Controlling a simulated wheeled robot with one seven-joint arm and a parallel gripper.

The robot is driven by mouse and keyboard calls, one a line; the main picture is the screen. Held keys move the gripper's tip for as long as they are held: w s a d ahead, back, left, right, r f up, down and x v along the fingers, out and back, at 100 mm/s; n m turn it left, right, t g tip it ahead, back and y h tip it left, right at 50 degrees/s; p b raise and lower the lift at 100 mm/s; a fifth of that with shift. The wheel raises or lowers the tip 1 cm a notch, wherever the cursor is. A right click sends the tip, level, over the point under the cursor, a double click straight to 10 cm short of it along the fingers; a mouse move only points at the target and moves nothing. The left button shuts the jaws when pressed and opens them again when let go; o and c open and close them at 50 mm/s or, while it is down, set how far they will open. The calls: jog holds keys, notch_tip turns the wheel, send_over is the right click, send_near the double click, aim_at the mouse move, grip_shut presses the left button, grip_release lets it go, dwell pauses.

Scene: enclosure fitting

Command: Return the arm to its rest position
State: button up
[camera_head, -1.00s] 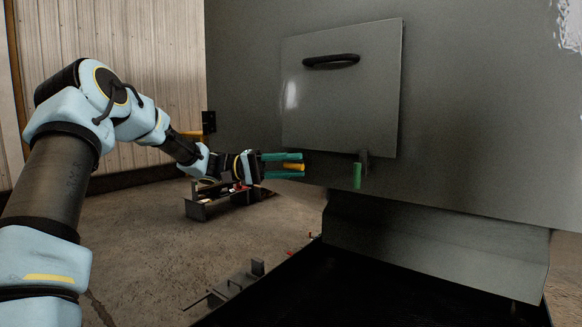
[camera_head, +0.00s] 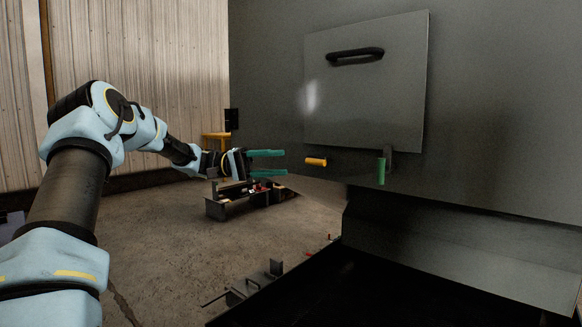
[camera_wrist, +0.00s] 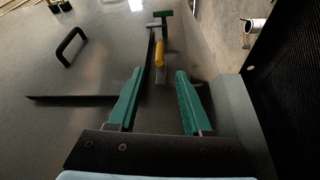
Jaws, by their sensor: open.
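My gripper (camera_head: 268,163) is open and empty in the head view, with its two green fingers pointing right towards the enclosure. In the wrist view its fingers (camera_wrist: 156,100) are spread apart. A yellow peg or handle (camera_head: 316,161) sticks out at the enclosure below the panel, just beyond the fingertips and apart from them. It also shows ahead of the fingers in the wrist view (camera_wrist: 160,55). A green piece (camera_head: 381,172) stands to its right, under the panel's lower edge, and shows at the top of the wrist view (camera_wrist: 162,13).
The grey enclosure (camera_head: 490,130) fills the right side, with a panel (camera_head: 365,105) carrying a black handle (camera_head: 355,55). A dark open tray (camera_head: 360,290) lies below. A low metal stand (camera_head: 225,208) and a bracket (camera_head: 255,280) are on the open concrete floor.

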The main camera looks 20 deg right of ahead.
jog(key=shift+w+a, duration=0.25)
jog(key=shift+a, duration=0.1)
jog(key=s+a+f+n+t+y+p, duration=0.2)
jog(key=s+a+f+n+t+y, duration=0.15)
jog(key=f, duration=0.25)
jog(key=s+a+f+n+t+y+p, duration=0.1)
jog(key=s+a+f+n+t+y, duration=0.1)
jog(key=s+f+t+y, duration=0.25)
jog(key=s+a+f+n+t+y+p, duration=0.1)
jog(key=s+a+t+y, duration=0.1)
jog(key=a, duration=0.5)
jog(key=s+a+f+n+t+y+p, duration=0.1)
jog(key=s+a+f+y, duration=0.1)
jog(key=s+a, duration=0.3)
jog(key=s+a+f+n+t+y+p, duration=0.1)
jog(key=s+a+t+y+p, duration=0.1)
jog(key=a, duration=0.8)
jog(key=shift+s+a+f+t+y, duration=0.3)
jog(key=shift+s+a+f, duration=0.05)
jog(key=shift+s, duration=0.35)
